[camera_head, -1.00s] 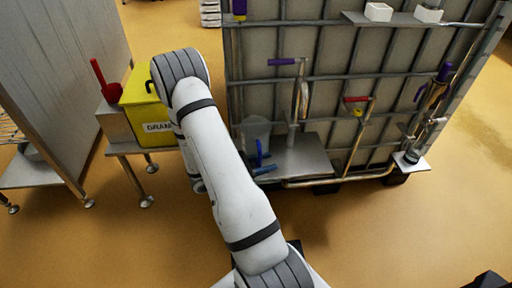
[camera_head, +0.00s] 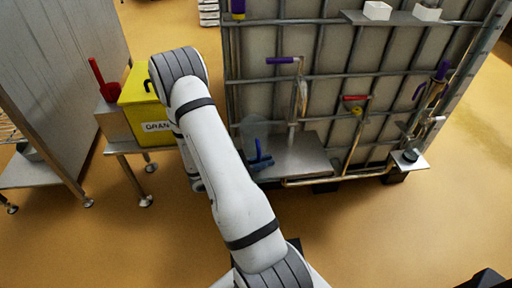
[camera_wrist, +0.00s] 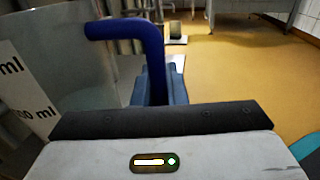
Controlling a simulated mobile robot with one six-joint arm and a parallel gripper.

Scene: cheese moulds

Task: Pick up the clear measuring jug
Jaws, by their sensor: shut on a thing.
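The clear measuring jug (camera_head: 253,130) stands out near the left end of a metal shelf on the caged tank, partly hidden behind my arm. In the wrist view its clear wall with a white "ml" label (camera_wrist: 28,95) fills the left side. Its blue handle (camera_wrist: 150,45) curves down to my gripper (camera_wrist: 158,88), which is shut on the handle. The handle also shows in the head view (camera_head: 260,157). Most of my gripper is hidden by my arm in the head view. I cannot tell how far the jug is off the shelf.
The caged tank (camera_head: 390,85) stands right behind the jug, with pipes and valve handles. The metal shelf (camera_head: 300,155) lies to the right of the jug. A yellow bin (camera_head: 140,95) and a red scoop (camera_head: 97,72) are at left. The floor in front is clear.

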